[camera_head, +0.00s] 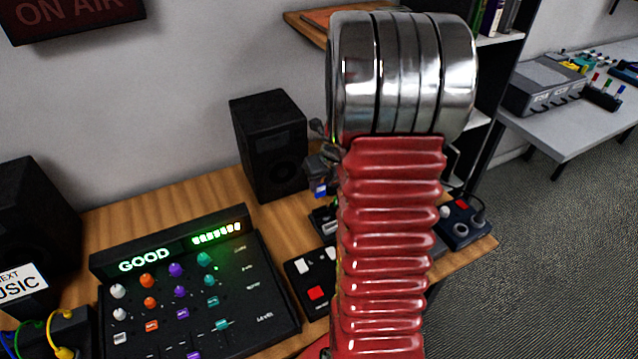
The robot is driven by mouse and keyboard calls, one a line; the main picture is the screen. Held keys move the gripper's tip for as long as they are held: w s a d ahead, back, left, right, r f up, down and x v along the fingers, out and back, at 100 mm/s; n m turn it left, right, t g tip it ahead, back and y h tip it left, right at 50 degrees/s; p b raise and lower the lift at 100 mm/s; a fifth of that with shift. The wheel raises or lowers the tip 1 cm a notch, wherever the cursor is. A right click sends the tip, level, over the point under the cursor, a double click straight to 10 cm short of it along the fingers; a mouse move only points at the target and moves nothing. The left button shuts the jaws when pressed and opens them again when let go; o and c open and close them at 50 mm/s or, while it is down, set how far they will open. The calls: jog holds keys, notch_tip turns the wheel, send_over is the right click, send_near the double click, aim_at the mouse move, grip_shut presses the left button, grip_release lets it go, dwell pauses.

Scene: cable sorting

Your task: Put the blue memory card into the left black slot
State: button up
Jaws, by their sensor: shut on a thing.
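The blue memory card (320,188) is small and shows just left of my red arm, at the lower end of my gripper (321,175). My gripper is shut on the card and holds it above the wooden desk. My arm hides most of the gripper. Below the card, a small dark device (323,221) with a light part stands on the desk, partly hidden by my arm. I cannot make out the left black slot for certain.
A mixer (185,290) with a lit "GOOD" display fills the desk's left. A black button box (312,283) sits beside my arm. A black speaker (270,145) stands behind. A dark blue box (462,222) is at the right edge.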

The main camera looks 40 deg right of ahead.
aim_at(321, 195)
jog(key=shift+f, duration=0.1)
jog(key=shift+f, duration=2.25)
jog(key=shift+s+f, duration=0.1)
jog(key=shift+f, duration=1.3)
dwell(1.3)
jog(key=o, duration=1.1)
jog(key=shift+o, duration=0.6)
jog(key=o, duration=0.4)
jog(key=shift+s, duration=0.1)
jog(key=shift+c, duration=0.2)
jog(key=shift+r, duration=0.1)
